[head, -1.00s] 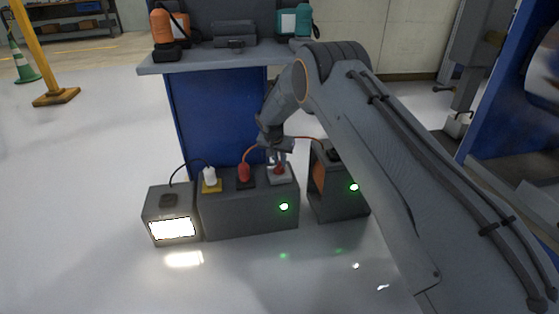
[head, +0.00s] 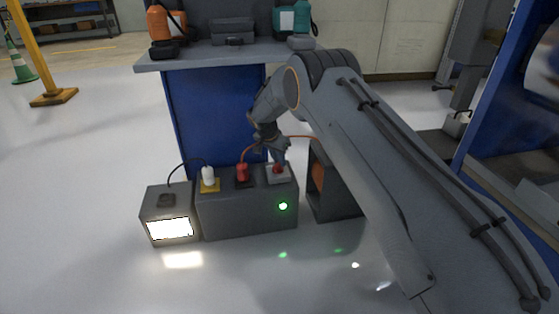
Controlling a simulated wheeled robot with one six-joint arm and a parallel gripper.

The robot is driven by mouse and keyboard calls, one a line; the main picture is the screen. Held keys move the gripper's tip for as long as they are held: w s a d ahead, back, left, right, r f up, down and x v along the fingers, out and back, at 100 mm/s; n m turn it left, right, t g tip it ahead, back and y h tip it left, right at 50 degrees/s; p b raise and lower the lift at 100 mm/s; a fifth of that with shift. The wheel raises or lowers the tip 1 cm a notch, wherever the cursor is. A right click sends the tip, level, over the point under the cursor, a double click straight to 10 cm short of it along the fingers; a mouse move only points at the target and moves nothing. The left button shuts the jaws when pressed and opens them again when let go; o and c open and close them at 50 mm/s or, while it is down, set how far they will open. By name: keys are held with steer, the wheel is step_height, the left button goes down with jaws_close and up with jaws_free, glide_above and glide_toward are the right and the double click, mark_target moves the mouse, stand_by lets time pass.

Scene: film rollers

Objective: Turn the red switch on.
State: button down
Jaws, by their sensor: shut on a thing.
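The red switch (head: 277,169) sits on a light grey plate on top of a long dark grey box (head: 245,214), at its right end. My gripper (head: 278,164) reaches down from above and is shut on the red switch, with its fingers partly covering it. The switch's exact tilt is too small to tell. A green light (head: 283,206) glows on the box's front, below the switch.
A red plug (head: 242,174) and a white plug (head: 208,179) stand left of the switch. A box with a lit panel (head: 169,228) is at left. A dark box (head: 325,187) at right is partly behind my arm. A shelf (head: 210,56) stands behind.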

mark_target(275, 167)
steer(key=c, duration=1.7)
jaws_free()
steer(key=p+v, duration=0.3)
steer(key=v, duration=0.4)
steer(key=shift+s+a+r, duration=0.1)
steer(key=shift+s+r, duration=0.05)
steer(key=shift+r, duration=0.15)
